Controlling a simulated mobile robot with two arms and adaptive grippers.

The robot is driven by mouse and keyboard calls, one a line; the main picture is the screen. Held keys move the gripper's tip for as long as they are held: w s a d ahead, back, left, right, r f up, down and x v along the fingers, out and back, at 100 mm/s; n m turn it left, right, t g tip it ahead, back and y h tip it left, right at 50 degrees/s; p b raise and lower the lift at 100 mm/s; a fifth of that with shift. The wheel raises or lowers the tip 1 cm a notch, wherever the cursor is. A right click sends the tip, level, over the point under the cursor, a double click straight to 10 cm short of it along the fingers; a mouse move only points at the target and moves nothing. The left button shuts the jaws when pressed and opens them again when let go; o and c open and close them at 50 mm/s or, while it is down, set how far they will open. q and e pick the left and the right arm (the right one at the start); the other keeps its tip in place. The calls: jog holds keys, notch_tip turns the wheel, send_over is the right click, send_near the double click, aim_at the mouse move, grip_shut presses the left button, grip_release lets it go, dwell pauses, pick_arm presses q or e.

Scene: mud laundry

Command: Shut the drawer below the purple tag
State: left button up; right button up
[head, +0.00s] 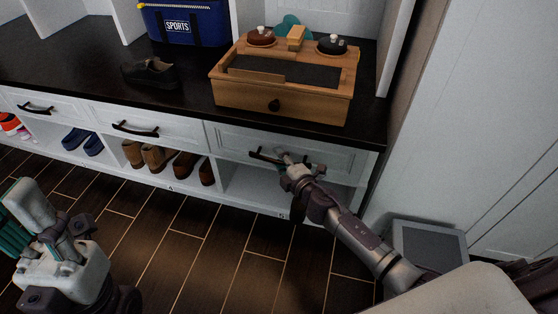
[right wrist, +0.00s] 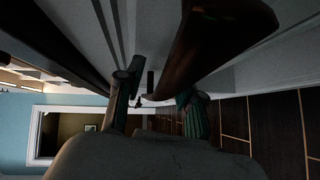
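I cannot make out a purple tag in either view. White drawers with dark handles run under the black bench top: a left drawer (head: 70,112), a middle drawer (head: 185,130) and a right drawer (head: 232,140). All look flush or nearly so; a small gap at the right drawer cannot be judged. My right gripper (head: 284,160) is at the right drawer's dark handle (head: 262,155), partly covering it. In the right wrist view the handle (right wrist: 220,45) looms close, beside the teal finger pad; grip is unclear. My left gripper (head: 22,225) is away from the drawers, at lower left.
On the bench top are a wooden box (head: 240,97), a dark shoe (head: 150,73) and a blue sports bag (head: 185,25). A grey bin (head: 430,245) stands at right. The wooden floor (head: 190,250) before the bench is clear.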

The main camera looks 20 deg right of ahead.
jog(key=shift+s, duration=0.15)
jog(key=v, duration=1.1)
jog(key=shift+s, duration=0.4)
